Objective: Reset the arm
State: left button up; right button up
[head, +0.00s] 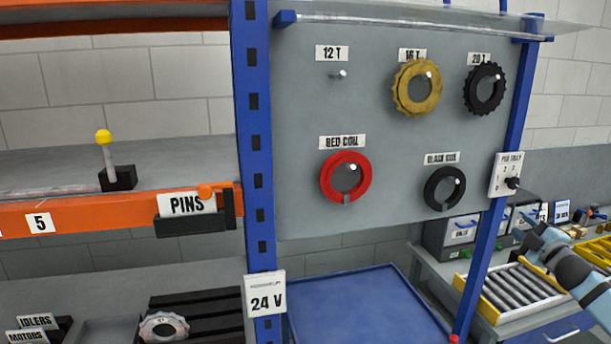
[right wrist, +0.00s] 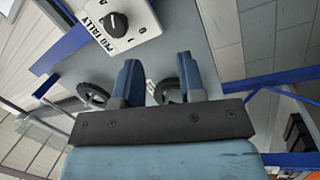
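My right arm comes in from the right in the head view. Its blue gripper (head: 527,228) is just below and right of the peg tally box (head: 505,175), in front of the bench. In the right wrist view the two fingers (right wrist: 157,80) stand apart with nothing held between them. The peg tally box (right wrist: 118,25) with its black knob is beyond the fingers, at the top. My left gripper is in neither view.
A grey peg panel (head: 290,190) holds a gold gear (head: 417,88), a black gear (head: 484,88), a red coil (head: 346,178) and a black coil (head: 445,188). The 12 T peg (head: 339,74) is bare. A roller tray (head: 515,290) sits below the gripper. A blue post (head: 492,215) stands left of it.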

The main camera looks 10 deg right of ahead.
notch_tip(320, 180, down, 5)
jog(key=d+m+g+h, duration=0.3)
jog(key=m+g+h, duration=0.1)
jog(key=m, duration=0.3)
jog(key=s+a+f+g+y, duration=0.1)
jog(key=s+a+f+y, duration=0.1)
jog(key=s+a+f, duration=0.4)
jog(key=s+a+f+y, duration=0.1)
jog(key=s+a+f, duration=0.1)
jog(key=a+f, duration=0.75)
jog(key=s+a+f+g+y, duration=0.1)
jog(key=s+a+f+y, duration=0.1)
jog(key=s+a+f, duration=0.4)
jog(key=s+a+f+m+g+y, duration=0.1)
jog(key=s+a+f, duration=0.2)
jog(key=s+a, duration=0.4)
jog(key=s+a+f+m+g+y, duration=0.1)
jog(key=s+a+f, duration=0.3)
jog(key=s+a, duration=0.3)
jog(key=s+a+f+m+y, duration=0.1)
jog(key=s+a+f, duration=0.3)
jog(key=a, duration=0.9)
jog(key=s, duration=0.3)
jog(key=shift+a+m+g+y, duration=0.3)
jog(key=shift+a+g, duration=0.1)
